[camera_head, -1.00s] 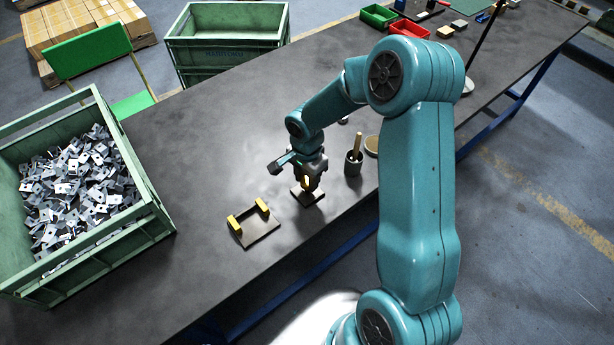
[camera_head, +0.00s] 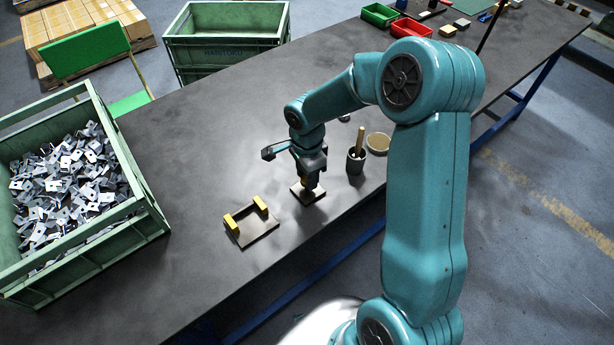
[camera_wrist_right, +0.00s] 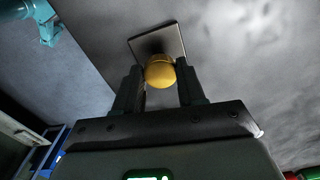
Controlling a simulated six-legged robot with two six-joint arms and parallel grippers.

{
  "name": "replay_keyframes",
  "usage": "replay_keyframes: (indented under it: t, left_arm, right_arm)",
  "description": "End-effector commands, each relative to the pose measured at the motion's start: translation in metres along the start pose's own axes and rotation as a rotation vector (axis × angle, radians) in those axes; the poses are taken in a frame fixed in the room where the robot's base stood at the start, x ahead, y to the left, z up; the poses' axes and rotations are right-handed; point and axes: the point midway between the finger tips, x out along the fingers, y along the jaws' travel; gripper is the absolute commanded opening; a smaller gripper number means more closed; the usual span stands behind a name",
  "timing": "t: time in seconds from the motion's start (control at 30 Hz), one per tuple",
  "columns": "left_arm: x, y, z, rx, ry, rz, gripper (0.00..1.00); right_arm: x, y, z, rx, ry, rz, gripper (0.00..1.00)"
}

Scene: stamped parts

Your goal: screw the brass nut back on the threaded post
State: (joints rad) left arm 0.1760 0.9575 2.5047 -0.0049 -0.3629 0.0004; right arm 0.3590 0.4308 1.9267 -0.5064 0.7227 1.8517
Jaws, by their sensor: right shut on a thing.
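The brass nut (camera_wrist_right: 160,72) is a rounded yellow piece between the fingers of my right gripper (camera_wrist_right: 158,86) in the right wrist view. In the head view the right gripper (camera_head: 311,186) points down over a small square base plate (camera_head: 308,198) on the bench, which also shows in the wrist view (camera_wrist_right: 157,40). The gripper is shut on the nut, just above the plate. The threaded post is hidden by the nut and fingers, so I cannot tell how far the nut is on it. My left gripper is not in view.
A fixture with two yellow blocks (camera_head: 260,203) lies left of the base plate. A dark cup (camera_head: 355,162) holding a wooden handle and a round dish (camera_head: 378,141) stand to the right. A green crate of stamped parts (camera_head: 150,215) is at the left.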

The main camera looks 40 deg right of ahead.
Motion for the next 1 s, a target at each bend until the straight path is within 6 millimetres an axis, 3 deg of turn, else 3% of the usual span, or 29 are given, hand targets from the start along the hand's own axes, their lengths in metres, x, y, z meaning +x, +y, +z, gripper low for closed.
replay_keyframes:
  t: [1.0]
  left_arm:
    - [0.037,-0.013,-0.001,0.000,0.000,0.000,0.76]
  right_arm:
    - [0.001,-0.001,-0.001,0.344,0.001,-0.004,0.09]
